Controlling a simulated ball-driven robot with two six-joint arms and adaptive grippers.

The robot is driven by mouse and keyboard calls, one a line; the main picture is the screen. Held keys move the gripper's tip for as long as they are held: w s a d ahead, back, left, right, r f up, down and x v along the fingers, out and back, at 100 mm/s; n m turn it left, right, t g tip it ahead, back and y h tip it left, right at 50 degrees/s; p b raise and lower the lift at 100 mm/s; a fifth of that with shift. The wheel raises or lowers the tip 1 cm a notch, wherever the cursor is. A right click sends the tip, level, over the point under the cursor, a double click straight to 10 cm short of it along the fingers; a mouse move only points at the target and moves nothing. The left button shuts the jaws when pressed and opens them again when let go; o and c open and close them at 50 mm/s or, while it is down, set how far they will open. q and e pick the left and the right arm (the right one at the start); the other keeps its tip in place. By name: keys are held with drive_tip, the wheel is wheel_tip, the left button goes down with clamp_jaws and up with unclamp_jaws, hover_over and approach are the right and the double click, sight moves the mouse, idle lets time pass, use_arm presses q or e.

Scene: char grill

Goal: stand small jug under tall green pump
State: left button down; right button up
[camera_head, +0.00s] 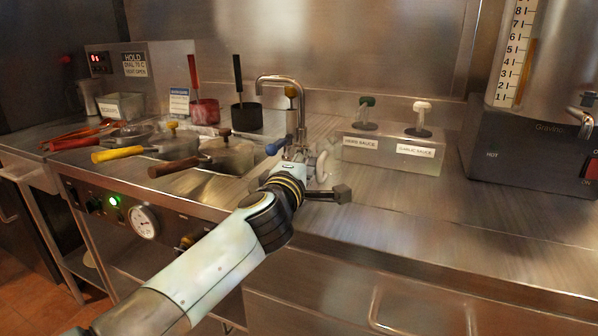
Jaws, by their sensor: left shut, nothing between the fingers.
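The green pump (367,108) stands on a metal sauce box with a label that seems to read herb sauce, at the back of the counter right of the tap. My left gripper (343,194) is shut and empty over the counter, in front of and a little below the sauce box in the picture. A pale curved piece (321,167) shows just behind my left wrist. It may be the small jug's handle, but I cannot tell; no whole jug can be made out. My right gripper is not in view.
A white pump (422,115) stands right of the green one, above a garlic sauce label. The tap (280,78) rises behind my wrist. Pans with yellow (118,154) and brown (178,166) handles sit left. A large urn (560,60) stands right. The counter's front right is clear.

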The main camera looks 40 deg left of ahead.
sight(335, 156)
use_arm(q)
drive_tip(key=shift+w+a, duration=0.2)
drive_tip(key=shift+w, duration=0.45)
drive_tip(key=shift+w+d, duration=0.1)
drive_tip(key=shift+w, duration=0.15)
drive_tip(key=w+d, duration=0.1)
drive_tip(key=w, duration=0.1)
drive_tip(key=w+d, duration=0.1)
drive_tip(key=w, duration=0.1)
drive_tip(key=w+d, duration=0.1)
drive_tip(key=w, duration=0.1)
drive_tip(key=shift+w, duration=0.1)
drive_tip(key=shift+p, duration=0.3)
